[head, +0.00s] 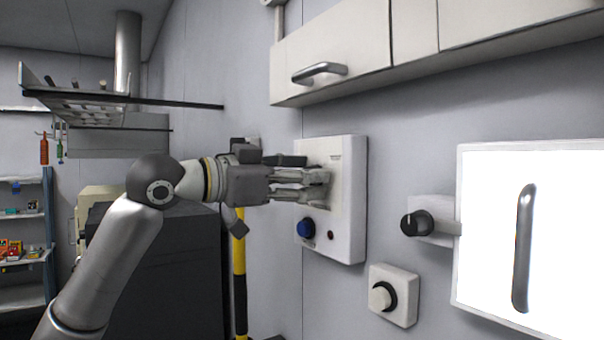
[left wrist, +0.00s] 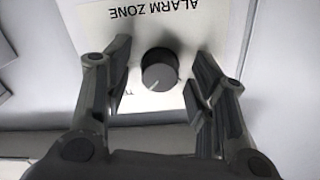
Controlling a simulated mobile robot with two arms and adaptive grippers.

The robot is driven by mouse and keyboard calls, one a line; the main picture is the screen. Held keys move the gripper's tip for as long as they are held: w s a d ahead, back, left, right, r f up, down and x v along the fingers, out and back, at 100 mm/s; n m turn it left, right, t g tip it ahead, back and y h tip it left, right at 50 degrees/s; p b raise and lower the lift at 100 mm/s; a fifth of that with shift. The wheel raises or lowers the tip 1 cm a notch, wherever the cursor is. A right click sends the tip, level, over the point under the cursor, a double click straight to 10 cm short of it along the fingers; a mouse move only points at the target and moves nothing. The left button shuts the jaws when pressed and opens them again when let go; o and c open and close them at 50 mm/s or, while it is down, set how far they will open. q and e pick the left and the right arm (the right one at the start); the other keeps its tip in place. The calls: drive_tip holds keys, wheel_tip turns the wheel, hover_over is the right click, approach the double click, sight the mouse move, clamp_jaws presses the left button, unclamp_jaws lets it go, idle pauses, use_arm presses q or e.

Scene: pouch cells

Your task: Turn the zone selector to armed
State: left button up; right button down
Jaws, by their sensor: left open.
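The zone selector is a dark round knob (left wrist: 160,72) on a pale plate labelled "ALARM ZONE" (left wrist: 153,12), which reads upside down in the left wrist view. A short light pointer line on the knob aims to the lower left there. The plate belongs to a white wall box (head: 347,225) in the head view, where my gripper hides the knob. My left gripper (head: 318,183) is open at the box's face. Its fingers stand on either side of the knob, with gaps visible on both sides. Position markings are mostly hidden by the fingers. My right gripper is out of view.
A blue button (head: 306,229) and a small dark red one (head: 331,236) sit low on the box. A cabinet (head: 345,52) hangs above.

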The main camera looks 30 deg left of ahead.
use_arm(q)
drive_tip(key=c, duration=1)
drive_tip(key=shift+w, duration=0.1)
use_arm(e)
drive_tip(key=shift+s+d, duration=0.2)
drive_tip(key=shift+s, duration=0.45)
use_arm(q)
drive_tip(key=shift+n, duration=0.4)
drive_tip(key=n+p, duration=0.3)
drive_tip(key=n, duration=1.4)
drive_tip(key=shift+d+p, duration=0.1)
drive_tip(key=shift+p, duration=0.3)
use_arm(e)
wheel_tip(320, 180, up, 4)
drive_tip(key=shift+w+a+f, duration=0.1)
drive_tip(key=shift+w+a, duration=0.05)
